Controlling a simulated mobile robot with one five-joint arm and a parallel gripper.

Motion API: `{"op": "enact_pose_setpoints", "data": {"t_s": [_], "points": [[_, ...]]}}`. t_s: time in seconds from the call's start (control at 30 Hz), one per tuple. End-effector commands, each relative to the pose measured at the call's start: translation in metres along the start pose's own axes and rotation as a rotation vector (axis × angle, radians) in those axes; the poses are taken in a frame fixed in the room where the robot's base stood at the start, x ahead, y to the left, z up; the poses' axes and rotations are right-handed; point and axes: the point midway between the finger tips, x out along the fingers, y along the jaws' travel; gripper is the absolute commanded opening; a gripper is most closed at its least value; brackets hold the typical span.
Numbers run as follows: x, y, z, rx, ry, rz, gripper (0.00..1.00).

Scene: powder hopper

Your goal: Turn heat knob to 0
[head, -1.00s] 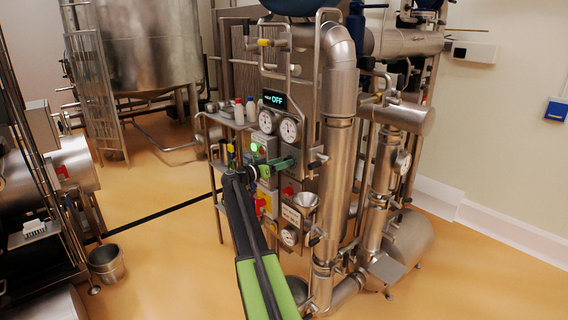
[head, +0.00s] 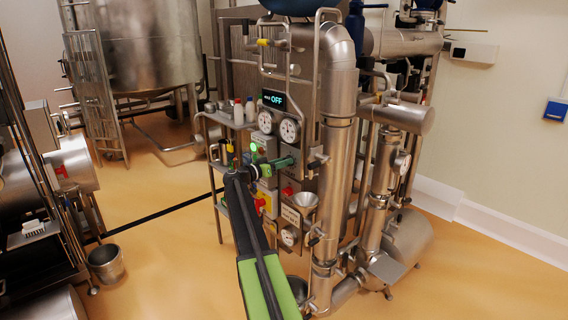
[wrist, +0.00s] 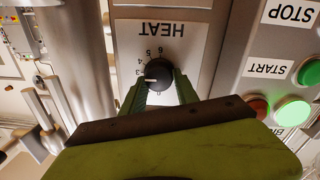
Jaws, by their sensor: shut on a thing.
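The heat knob (wrist: 159,74) is a round dark knob on a pale plate labelled HEAT (wrist: 161,28), which appears upside down in the wrist view. In the head view my gripper (head: 284,163) is at the front panel and hides the knob.
START and STOP labels and a lit green button (wrist: 292,111) are close on the right in the wrist view. A metal pipe (wrist: 86,45) runs on the left. The head view shows a display (head: 273,100) reading OFF and gauges (head: 289,131) above my gripper.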

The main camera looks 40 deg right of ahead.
Motion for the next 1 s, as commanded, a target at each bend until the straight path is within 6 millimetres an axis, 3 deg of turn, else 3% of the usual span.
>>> {"op": "enact_pose_setpoints", "data": {"t_s": [0.37, 1.0], "points": [[-0.0032, -0.0003, 0.0023, -0.167, 0.003, 0.003, 0.00], [-0.0040, -0.0026, 0.0045, -0.765, 0.030, 0.008, 0.00]]}}
